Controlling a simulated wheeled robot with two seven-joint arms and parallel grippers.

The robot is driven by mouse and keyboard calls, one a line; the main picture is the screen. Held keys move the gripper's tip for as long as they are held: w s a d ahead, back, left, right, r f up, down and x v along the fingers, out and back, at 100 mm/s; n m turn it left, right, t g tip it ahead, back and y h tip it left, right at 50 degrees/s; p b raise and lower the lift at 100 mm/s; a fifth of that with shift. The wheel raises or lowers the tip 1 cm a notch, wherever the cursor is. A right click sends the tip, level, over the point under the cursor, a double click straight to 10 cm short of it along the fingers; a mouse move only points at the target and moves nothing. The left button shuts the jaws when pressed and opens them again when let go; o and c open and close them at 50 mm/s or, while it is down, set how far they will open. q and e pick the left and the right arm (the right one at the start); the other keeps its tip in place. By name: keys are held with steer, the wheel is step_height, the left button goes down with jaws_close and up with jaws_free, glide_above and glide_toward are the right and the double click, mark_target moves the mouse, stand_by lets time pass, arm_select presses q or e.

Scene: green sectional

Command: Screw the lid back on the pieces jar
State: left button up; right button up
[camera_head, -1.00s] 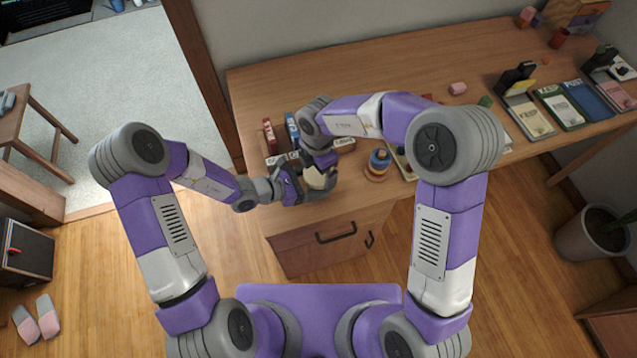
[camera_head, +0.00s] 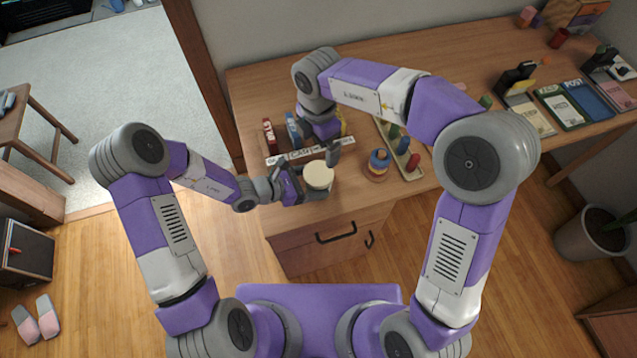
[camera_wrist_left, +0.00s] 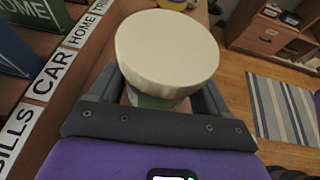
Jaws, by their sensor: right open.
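The pieces jar shows in the left wrist view as a pale greenish body (camera_wrist_left: 152,101) under a wide cream lid (camera_wrist_left: 167,47). In the head view the lid (camera_head: 319,174) sits on top of the jar near the desk's front edge and hides most of the body. My left gripper (camera_head: 315,187) has its fingers on both sides of the jar body, below the lid, and is shut on it. My right gripper (camera_head: 320,155) is open and empty, just behind and above the lid, apart from it. I cannot tell how tightly the lid sits.
A row of word labels (camera_head: 310,152) and upright books (camera_head: 269,136) stand behind the jar on the desk (camera_head: 400,75). A ring stacker (camera_head: 378,163) and a tray with coloured pegs (camera_head: 408,172) stand to the right. Booklets (camera_head: 560,106) lie farther right.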

arm_select(q)
steer(key=o, duration=0.4)
steer(key=shift+a, duration=0.1)
steer(key=p+v, duration=0.1)
steer(key=v, duration=0.6)
steer(key=shift+s+a+r+p, duration=0.1)
steer(key=shift+r+p, duration=0.05)
steer(key=shift+p, duration=0.15)
steer(key=shift+s, duration=0.1)
